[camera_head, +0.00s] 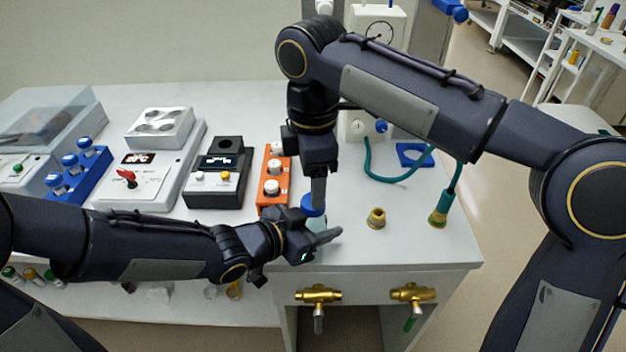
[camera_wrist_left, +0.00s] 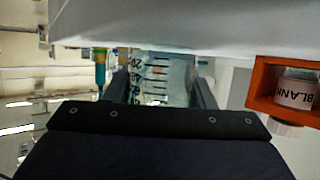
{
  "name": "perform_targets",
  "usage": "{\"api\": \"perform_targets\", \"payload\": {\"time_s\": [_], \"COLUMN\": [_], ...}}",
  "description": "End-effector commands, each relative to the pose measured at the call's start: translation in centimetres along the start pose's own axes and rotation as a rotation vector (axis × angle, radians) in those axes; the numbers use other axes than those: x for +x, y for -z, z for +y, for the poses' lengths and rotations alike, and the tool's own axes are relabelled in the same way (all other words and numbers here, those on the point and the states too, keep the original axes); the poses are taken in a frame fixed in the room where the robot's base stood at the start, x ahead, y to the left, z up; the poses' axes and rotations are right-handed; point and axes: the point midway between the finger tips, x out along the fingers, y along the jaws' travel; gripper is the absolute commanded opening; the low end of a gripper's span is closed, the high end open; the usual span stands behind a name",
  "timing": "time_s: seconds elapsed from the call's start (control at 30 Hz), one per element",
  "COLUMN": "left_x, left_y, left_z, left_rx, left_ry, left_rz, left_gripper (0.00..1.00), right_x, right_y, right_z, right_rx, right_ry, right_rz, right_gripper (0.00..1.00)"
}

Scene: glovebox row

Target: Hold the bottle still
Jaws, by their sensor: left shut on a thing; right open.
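The bottle is clear with black graduation marks and sits between my left fingers in the left wrist view (camera_wrist_left: 165,80). In the head view its blue cap (camera_head: 313,205) shows just above my left gripper, and most of its body is hidden. My left gripper (camera_head: 325,236) is shut on the bottle from the side, low over the bench. My right gripper (camera_head: 318,190) points straight down from above, open, with its fingers at the blue cap. I cannot tell whether they touch the cap.
An orange rack (camera_head: 262,211) with white-capped bottles stands just left; one reads BLANK in the wrist view. A black instrument (camera_head: 214,190) stands further left. A brass fitting (camera_head: 376,218) and a teal hose (camera_head: 395,178) are to the right. Brass valves (camera_head: 318,295) are on the bench front.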

Motion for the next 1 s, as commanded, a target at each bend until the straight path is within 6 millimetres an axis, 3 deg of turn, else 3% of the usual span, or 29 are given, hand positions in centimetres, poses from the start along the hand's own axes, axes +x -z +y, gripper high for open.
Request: {"api": "perform_targets", "payload": {"time_s": [0.07, 0.27, 0.57, 1.0], "left_x": [0.0, 0.0, 0.0, 0.0], "left_y": [0.0, 0.0, 0.0, 0.0], "left_z": [0.0, 0.0, 0.0, 0.0], "left_rx": [0.0, 0.0, 0.0, 0.0], "left_ry": [0.0, 0.0, 0.0, 0.0], "left_rz": [0.0, 0.001, 0.0, 0.0], "left_gripper": [0.0, 0.0, 0.0, 0.0], "right_x": [0.0, 0.0, -0.3, -6.6], "right_y": [0.0, 0.0, 0.0, 0.1], "right_z": [0.0, 0.0, 0.0, 0.1], "right_rx": [0.0, 0.0, 0.0, 0.0], "right_ry": [0.0, 0.0, -0.001, -0.002], "right_rz": [0.0, 0.0, 0.0, 0.001], "right_gripper": [0.61, 0.85, 0.85, 0.85]}}
